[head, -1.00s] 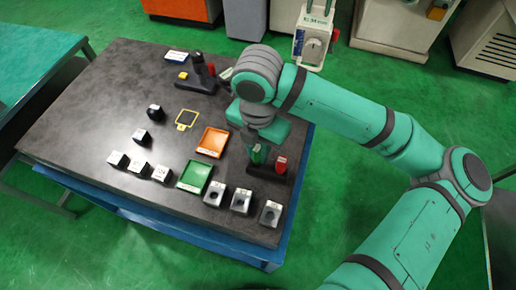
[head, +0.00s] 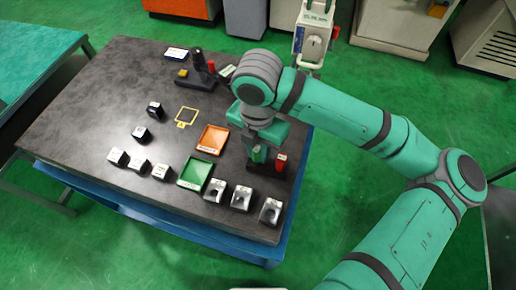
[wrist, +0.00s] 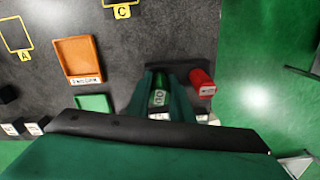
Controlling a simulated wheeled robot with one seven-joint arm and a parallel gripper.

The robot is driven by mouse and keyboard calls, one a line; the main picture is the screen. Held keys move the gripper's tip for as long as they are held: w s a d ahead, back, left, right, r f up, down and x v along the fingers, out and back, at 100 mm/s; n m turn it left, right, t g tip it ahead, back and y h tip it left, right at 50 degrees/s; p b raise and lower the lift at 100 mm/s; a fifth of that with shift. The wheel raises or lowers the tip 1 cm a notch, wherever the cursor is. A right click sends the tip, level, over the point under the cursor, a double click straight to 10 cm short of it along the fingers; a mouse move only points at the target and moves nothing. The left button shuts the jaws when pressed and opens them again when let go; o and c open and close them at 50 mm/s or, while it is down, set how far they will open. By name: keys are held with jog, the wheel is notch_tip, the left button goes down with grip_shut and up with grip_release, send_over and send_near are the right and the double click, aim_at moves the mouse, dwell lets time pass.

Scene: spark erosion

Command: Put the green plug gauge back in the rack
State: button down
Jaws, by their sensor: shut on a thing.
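The green plug gauge (head: 259,154) is held upright in my gripper (head: 260,147), whose jaws are shut on it. The wrist view also shows the green gauge (wrist: 159,96) with a white label between the fingers of my gripper (wrist: 164,100). The black rack (head: 265,168) stands near the right edge of the dark table. The gauge is at the rack's left part, beside a red plug gauge (head: 281,161). The red one also stands in the rack in the wrist view (wrist: 203,82). The gauge's lower end is hidden, so I cannot tell how deep it sits.
An orange tray (head: 212,139) and a green tray (head: 195,172) lie left of the rack. Several grey blocks with holes (head: 242,197) stand in front. Small dark blocks (head: 140,134) and a black stand (head: 201,80) are farther left and back. The table's right edge is close.

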jog(key=shift+f, duration=0.3)
dwell(0.4)
jog(key=c, duration=1.5)
grip_release()
notch_tip(320, 180, up, 11)
jog(key=shift+f, duration=0.1)
